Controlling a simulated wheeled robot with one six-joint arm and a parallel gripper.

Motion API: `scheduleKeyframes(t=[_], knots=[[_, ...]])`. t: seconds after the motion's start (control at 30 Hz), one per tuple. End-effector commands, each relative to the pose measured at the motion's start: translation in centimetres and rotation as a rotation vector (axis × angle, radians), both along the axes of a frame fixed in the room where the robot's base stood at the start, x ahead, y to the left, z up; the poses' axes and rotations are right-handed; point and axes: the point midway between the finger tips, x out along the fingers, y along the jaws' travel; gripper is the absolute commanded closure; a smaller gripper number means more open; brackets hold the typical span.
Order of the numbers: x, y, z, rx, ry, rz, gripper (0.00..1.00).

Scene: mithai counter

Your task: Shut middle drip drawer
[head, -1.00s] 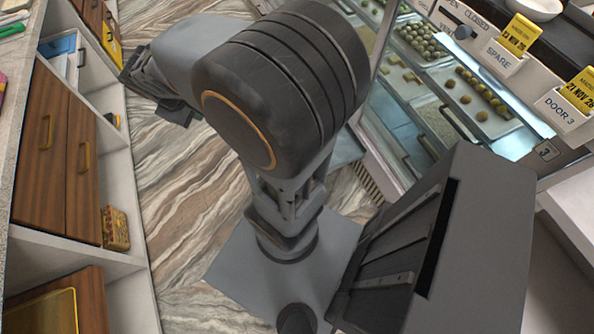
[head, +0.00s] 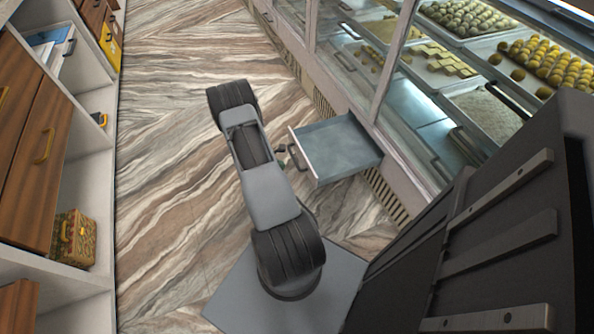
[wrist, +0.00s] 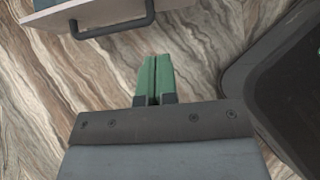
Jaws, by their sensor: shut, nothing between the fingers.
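A grey drip drawer (head: 340,150) stands pulled out at the base of the glass counter in the head view. Its dark handle (head: 298,158) faces left, toward my arm. In the wrist view the drawer's front edge (wrist: 60,18) and its dark bar handle (wrist: 112,28) show at the upper left. My gripper (wrist: 153,75) has green fingers, shut together with nothing between them. Its tips point toward the drawer front, apart from the handle and just to its lower right in the picture.
The glass counter with trays of sweets (head: 440,62) runs along the right. Wooden cabinets (head: 35,150) and shelves with a patterned box (head: 75,240) line the left. The striped floor (head: 180,130) between them is clear.

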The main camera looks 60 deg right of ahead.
Motion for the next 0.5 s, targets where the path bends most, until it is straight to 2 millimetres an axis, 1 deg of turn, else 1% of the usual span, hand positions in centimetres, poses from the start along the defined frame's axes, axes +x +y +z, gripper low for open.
scheduleKeyframes(t=[0.03, 0.17, 0.5], knots=[[-0.3, -0.3, -0.8, 0.002, 0.005, 0.001, 1.00], [-1.2, -1.2, -2.2, 0.005, 0.008, 0.002, 1.00], [-3.9, -4.9, -6.8, 0.004, 0.007, 0.001, 1.00]])
